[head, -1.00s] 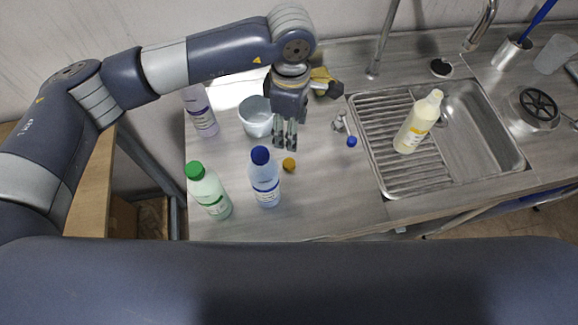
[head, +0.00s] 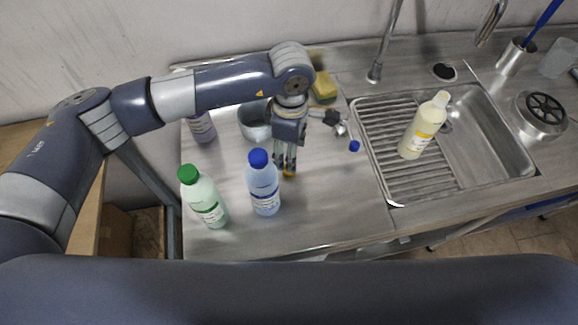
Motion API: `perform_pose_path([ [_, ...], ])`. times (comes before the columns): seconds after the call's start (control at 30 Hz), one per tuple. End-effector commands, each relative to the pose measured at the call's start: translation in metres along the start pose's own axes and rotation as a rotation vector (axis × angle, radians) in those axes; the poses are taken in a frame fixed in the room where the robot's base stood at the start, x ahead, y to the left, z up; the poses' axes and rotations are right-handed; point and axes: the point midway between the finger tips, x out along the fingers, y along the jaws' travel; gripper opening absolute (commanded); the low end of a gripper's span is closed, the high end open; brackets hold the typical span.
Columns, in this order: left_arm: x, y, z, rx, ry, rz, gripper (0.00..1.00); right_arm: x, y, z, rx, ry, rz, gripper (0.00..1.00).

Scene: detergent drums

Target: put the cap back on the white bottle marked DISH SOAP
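A creamy white bottle (head: 424,128) with a yellow label stands at the sink, between drainboard and basin. Its neck shows no coloured cap; its label text is too small to read. A small orange-yellow cap (head: 289,173) lies on the counter behind the blue-capped bottle. My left gripper (head: 285,168) points down at this cap, its fingers a little apart and partly hiding it. I cannot tell whether the fingers touch it. My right gripper is not in view.
A blue-capped bottle (head: 264,186) stands close to my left gripper, with a green-capped bottle (head: 206,200) left of it. Behind are a bucket (head: 252,124), a purplish bottle (head: 202,128) and a yellow sponge (head: 324,88). A small blue cap (head: 354,146) lies near the drainboard. The front counter is clear.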

Motion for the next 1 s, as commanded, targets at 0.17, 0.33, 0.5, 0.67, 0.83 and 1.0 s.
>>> perform_pose_path([
  [0.17, 0.022, 0.000, 0.000, -0.001, 0.000, -0.001, 0.52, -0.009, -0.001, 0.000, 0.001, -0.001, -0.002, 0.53],
  [0.33, 0.027, 0.001, 0.000, 0.000, -0.001, 0.001, 0.52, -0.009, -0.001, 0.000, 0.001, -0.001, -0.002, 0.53],
  [0.5, 0.027, 0.001, 0.000, 0.000, -0.001, 0.001, 0.52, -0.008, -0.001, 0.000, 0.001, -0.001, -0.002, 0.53],
  [0.67, 0.033, 0.000, -0.001, -0.003, 0.000, -0.002, 0.52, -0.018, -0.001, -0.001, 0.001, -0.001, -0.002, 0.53],
  [0.83, 0.054, 0.001, -0.003, -0.003, 0.000, -0.003, 0.52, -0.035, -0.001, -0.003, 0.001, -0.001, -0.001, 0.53],
  [1.0, 0.075, 0.002, -0.003, -0.002, 0.000, 0.000, 0.52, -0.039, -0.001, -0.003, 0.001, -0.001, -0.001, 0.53],
])
